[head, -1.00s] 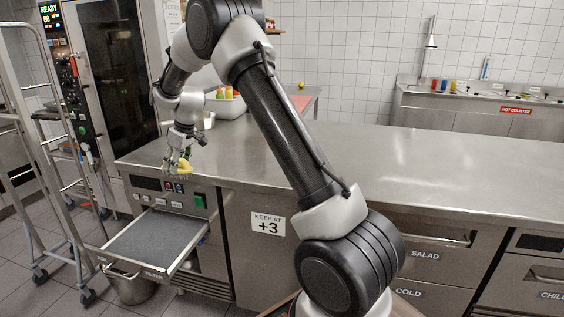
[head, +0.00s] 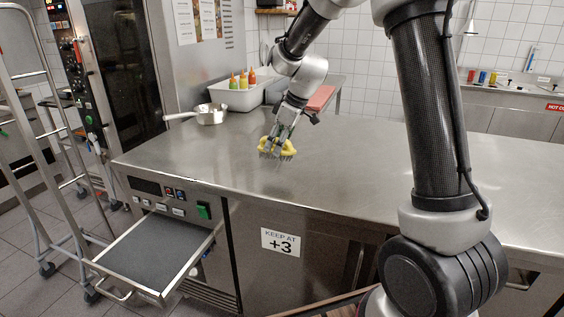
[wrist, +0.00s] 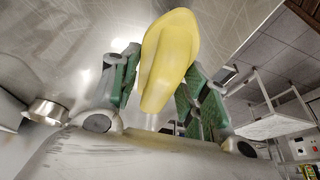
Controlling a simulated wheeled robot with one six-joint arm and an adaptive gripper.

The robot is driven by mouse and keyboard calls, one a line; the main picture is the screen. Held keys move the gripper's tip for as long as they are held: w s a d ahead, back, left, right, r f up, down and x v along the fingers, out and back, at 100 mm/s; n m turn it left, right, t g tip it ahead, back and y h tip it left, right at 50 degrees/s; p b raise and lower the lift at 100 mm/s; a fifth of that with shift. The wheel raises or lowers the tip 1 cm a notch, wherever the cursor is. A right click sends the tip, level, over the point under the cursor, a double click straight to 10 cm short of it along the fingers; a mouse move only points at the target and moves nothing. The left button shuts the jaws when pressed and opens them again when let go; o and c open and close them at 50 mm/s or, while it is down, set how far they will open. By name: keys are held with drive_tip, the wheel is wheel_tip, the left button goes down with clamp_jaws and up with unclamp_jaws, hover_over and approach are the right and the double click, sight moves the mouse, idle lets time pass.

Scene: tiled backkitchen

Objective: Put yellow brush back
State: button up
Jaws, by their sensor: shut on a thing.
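The yellow brush (head: 289,146) is in my gripper (head: 278,146), low over the steel counter (head: 400,170). In the wrist view the brush (wrist: 172,50) sits between the green-padded fingers, with its broad rounded part pointing away from my gripper (wrist: 158,78). The fingers press on it from both sides. In the head view the fingers hide part of the brush. I cannot tell whether it touches the counter top.
An open drawer (head: 150,255) juts out at the front left. A saucepan (head: 208,115) and a white bin with several bottles (head: 243,98) stand at the back. A rack trolley (head: 48,165) stands left. The counter's right side is clear.

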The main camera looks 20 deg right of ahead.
sight(277, 159)
drive_tip(key=shift+a+f, duration=0.1)
drive_tip(key=shift+f, duration=2.6)
drive_tip(key=shift+f, duration=0.1)
drive_tip(key=o, duration=1.1)
